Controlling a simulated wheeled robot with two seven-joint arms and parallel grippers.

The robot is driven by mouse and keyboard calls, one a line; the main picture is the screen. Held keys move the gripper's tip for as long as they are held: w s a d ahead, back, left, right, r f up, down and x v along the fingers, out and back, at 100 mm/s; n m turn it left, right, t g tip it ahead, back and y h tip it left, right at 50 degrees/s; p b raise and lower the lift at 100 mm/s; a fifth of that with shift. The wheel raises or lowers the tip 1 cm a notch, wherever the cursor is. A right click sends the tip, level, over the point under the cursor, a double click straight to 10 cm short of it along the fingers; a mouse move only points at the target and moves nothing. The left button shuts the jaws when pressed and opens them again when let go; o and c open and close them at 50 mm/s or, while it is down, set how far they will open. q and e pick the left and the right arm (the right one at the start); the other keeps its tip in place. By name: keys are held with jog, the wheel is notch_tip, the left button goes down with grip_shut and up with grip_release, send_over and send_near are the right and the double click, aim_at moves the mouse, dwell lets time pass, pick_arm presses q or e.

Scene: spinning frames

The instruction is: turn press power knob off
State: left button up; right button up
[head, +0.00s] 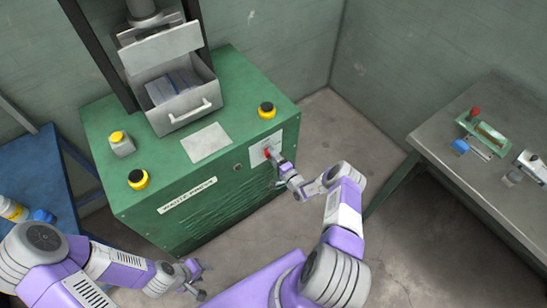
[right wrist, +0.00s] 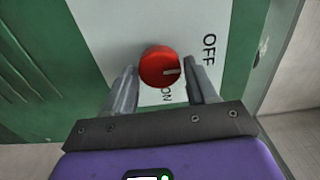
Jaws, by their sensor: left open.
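The red power knob (head: 268,153) is on a white plate (head: 262,146) at the right of the green press's front. In the right wrist view the knob (right wrist: 159,67) carries a white mark pointing right and slightly down, between the OFF and ON lettering. My right gripper (head: 276,158) is at the panel; in the right wrist view its fingers (right wrist: 159,68) stand on either side of the knob, very close to it. I cannot tell whether they touch it. My left gripper (head: 205,280) is open and empty, low in front of the press.
The green press (head: 240,85) has yellow buttons on top and a grey hopper (head: 183,90) with a handle. A grey workbench (head: 450,130) with small items stands at the right, a blue table (head: 40,170) at the left. The floor between press and workbench is clear.

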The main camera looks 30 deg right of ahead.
jog(key=shift+o, duration=1.3)
jog(key=shift+s, duration=0.15)
jog(key=s+p, duration=0.1)
jog(key=s, duration=0.6)
jog(key=shift+s+d+p, duration=0.15)
jog(key=shift+d+p, duration=0.15)
